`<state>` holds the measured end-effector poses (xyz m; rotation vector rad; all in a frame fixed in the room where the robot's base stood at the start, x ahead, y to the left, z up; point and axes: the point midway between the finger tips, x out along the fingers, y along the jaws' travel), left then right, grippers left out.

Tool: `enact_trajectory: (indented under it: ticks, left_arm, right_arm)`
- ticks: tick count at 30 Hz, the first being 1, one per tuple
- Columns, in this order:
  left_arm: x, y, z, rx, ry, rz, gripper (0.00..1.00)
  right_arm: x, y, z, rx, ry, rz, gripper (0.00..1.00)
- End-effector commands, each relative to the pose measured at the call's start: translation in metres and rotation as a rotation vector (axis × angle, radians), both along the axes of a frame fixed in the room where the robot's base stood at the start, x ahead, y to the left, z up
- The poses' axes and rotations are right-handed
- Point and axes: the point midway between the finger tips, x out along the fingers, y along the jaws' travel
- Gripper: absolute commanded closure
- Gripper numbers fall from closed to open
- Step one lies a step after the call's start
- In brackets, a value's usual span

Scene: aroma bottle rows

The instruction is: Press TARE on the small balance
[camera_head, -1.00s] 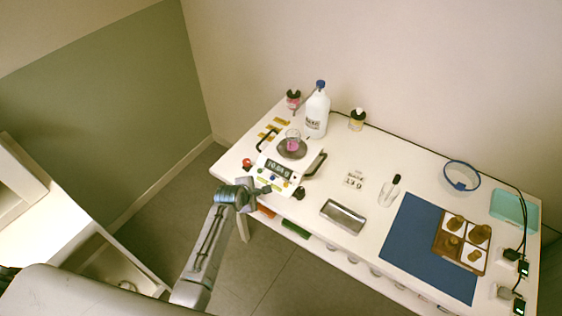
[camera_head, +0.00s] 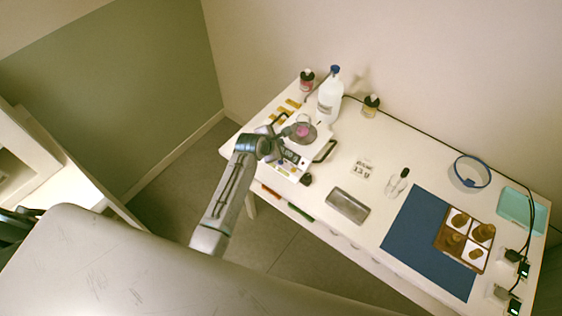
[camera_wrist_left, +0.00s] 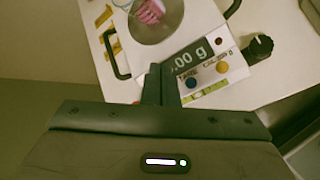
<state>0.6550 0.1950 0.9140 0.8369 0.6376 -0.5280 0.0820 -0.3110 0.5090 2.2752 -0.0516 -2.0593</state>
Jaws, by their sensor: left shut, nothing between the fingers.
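The small white balance (camera_head: 322,133) stands at the left end of the table. A glass with pink contents (camera_head: 303,131) sits on its round pan; its lower part also shows in the left wrist view (camera_wrist_left: 150,10). In that view the display (camera_wrist_left: 193,56) shows ".00 g", its left part hidden by my fingers. A yellow button (camera_wrist_left: 222,67) and a blue button (camera_wrist_left: 190,82) are in view on the front panel. My left gripper (camera_head: 280,156) is shut and empty, over the panel's left part. It also shows in the wrist view (camera_wrist_left: 162,72); contact cannot be told.
Black handles (camera_head: 326,151) flank the balance, and a dark knob (camera_wrist_left: 258,47) is at its right. A white bottle (camera_head: 329,98) stands behind. A metal tray (camera_head: 348,206), a blue mat (camera_head: 415,240) and a glass bottle (camera_head: 394,188) lie to the right.

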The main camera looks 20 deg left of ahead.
Motion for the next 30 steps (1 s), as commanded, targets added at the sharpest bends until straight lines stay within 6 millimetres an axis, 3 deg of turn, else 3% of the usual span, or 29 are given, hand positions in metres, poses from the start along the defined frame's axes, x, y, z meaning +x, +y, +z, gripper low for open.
enact_trajectory:
  ticks: [15, 22, 30]
  left_arm:
    - [-0.001, 0.000, -0.066, 0.001, 0.001, 0.001, 1.00]
    - [0.000, 0.000, -0.083, 0.001, 0.001, 0.001, 1.00]
    - [0.000, 0.000, -0.085, 0.001, 0.000, -0.001, 1.00]
  right_arm:
    - [0.000, 0.001, -0.067, 0.001, 0.000, 0.000, 0.64]
    - [0.000, 0.001, -0.071, 0.001, 0.000, -0.001, 0.64]
    - [0.000, 0.001, -0.071, 0.001, 0.000, -0.001, 0.64]
